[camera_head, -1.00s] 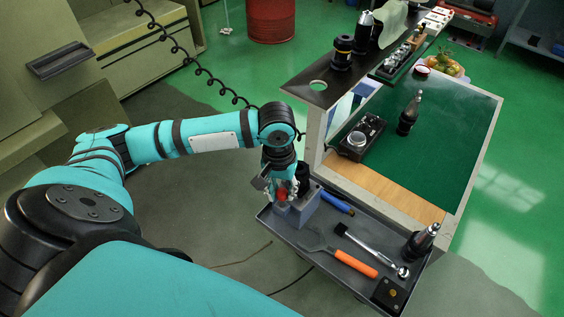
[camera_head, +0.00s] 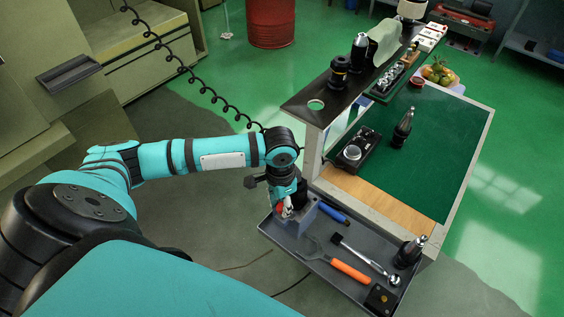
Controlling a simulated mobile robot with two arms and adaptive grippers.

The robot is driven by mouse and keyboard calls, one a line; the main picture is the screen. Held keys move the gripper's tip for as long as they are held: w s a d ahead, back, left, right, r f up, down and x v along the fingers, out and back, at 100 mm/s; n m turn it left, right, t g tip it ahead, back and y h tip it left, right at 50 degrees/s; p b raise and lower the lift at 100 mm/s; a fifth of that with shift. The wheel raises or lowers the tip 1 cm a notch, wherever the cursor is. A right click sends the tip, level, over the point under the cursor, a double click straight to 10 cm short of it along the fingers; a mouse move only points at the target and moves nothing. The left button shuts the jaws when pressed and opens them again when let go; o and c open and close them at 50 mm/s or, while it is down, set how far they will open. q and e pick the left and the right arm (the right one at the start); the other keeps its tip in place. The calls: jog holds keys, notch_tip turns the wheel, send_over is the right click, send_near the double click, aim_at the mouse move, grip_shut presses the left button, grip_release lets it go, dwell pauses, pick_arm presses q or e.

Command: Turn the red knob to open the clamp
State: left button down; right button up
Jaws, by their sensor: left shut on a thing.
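The red knob (camera_head: 280,209) shows as a small red patch at the fingers of my left gripper (camera_head: 286,208). The knob sits on a grey block-like clamp (camera_head: 302,218) at the left end of the cart's tray. My left gripper comes down from above and is shut on the knob, hiding most of it. The clamp's jaw opening is too small and covered to make out. My right gripper is not in view.
The grey tray (camera_head: 318,268) holds a blue-handled tool (camera_head: 331,210), an orange-handled wrench (camera_head: 350,271), a ratchet (camera_head: 366,259), a dark tool holder (camera_head: 410,251) and a black block (camera_head: 380,299). A dark shelf (camera_head: 317,102) and a green-topped cart surface (camera_head: 440,150) stand behind.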

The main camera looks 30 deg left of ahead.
aim_at(281, 204)
pick_arm(q)
jog(key=shift+m, duration=0.3)
dwell(0.4)
jog(key=c, duration=1.3)
grip_release()
jog(key=shift+r, duration=0.3)
jog(key=r, duration=1.1)
jog(key=shift+w+a+r, duration=0.15)
jog(key=shift+a+r, duration=0.1)
jog(key=shift+a, duration=0.05)
